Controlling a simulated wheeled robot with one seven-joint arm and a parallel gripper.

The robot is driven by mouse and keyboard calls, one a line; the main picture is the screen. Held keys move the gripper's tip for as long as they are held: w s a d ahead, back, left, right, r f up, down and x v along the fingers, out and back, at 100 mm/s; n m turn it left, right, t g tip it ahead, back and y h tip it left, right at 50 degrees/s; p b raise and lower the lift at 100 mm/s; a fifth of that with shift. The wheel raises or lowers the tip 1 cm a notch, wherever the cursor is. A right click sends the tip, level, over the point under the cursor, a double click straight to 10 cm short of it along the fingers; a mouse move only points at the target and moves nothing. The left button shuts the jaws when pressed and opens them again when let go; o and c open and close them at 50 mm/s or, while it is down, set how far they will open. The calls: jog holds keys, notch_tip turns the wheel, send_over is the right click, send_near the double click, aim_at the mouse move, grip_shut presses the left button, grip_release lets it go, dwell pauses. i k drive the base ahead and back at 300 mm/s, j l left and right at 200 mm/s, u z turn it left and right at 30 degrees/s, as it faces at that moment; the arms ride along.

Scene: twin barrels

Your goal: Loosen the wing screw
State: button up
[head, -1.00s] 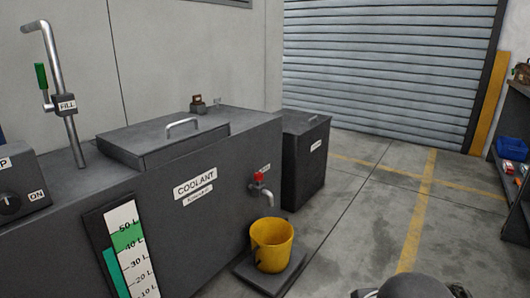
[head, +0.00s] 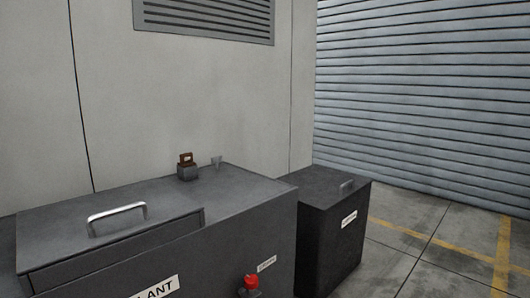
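A small grey piece with a flared top (head: 216,161) stands on the back of the dark coolant tank (head: 240,192); it may be the wing screw, but it is too small to tell. Just left of it is a small grey block (head: 187,173) with a brown piece (head: 186,158) on top. My gripper is not in view.
A lid with a metal handle (head: 117,215) covers the tank's left part. A red tap knob (head: 250,283) shows at the bottom edge. A dark bin (head: 330,240) stands beside the tank. The floor (head: 420,255) at right is clear.

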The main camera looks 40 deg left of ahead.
aim_at(216, 160)
jog(key=i+u, duration=0.15)
jog(key=i, duration=0.35)
jog(key=i+l+u, duration=0.1)
jog(key=i, duration=0.4)
jog(key=i+l+u, duration=0.15)
jog(key=i, duration=0.35)
